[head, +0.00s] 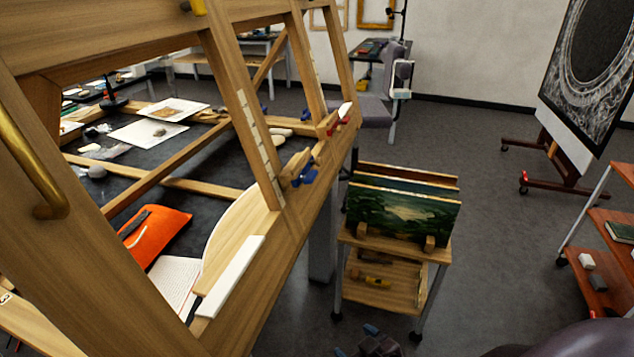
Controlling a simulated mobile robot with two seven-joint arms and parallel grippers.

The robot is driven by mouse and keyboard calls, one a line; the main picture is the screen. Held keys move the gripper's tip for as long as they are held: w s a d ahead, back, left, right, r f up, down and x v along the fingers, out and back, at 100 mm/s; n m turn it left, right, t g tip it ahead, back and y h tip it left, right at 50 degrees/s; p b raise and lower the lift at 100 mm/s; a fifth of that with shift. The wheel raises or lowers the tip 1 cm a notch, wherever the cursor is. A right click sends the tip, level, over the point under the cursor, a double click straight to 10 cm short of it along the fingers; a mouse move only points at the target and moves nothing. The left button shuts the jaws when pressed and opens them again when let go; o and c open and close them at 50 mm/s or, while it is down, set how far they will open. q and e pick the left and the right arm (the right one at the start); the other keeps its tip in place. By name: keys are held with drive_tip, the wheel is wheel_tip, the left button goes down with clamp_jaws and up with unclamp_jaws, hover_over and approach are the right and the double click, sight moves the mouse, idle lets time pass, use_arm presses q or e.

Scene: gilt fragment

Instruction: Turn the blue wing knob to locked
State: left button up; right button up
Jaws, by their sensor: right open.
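The blue wing knob (305,173) sits on a small wooden block on the lower rail of a large wooden frame, near the picture's centre. Its wings look tilted; I cannot tell from here whether it stands at locked. My right gripper (372,342) shows at the bottom edge, dark and partly cut off. It is open and empty, well below the knob and apart from it. My left gripper is not in view.
A red knob (338,122) sits farther along the same frame. A small wooden trolley (385,290) holding upright paintings (405,212) stands right of the frame. A shelf (600,230) stands at the right edge. The grey floor between them is clear.

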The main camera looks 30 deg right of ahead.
sight(308, 177)
drive_tip(key=w+d+r+n+t+b, duration=0.65)
drive_tip(key=w+d+r+n, duration=0.5)
drive_tip(key=w, duration=0.45)
wheel_tip(308, 177, up, 12)
drive_tip(key=d+n+t+y, duration=0.2)
drive_tip(key=n+y, duration=0.8)
drive_tip(key=n, duration=1.1)
use_arm(q)
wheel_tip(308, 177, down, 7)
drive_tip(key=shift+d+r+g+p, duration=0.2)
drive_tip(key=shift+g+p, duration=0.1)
drive_tip(key=shift+p, duration=0.1)
use_arm(e)
drive_tip(key=w+a+r+n+g+y, duration=0.3)
drive_tip(key=w+a+n, duration=0.3)
drive_tip(key=a+n, duration=0.3)
drive_tip(key=shift+a+r+n+g+y, duration=0.15)
drive_tip(key=shift+r+n+g+y, duration=0.2)
drive_tip(key=shift+r+n+y, duration=0.3)
drive_tip(key=shift+c, duration=0.3)
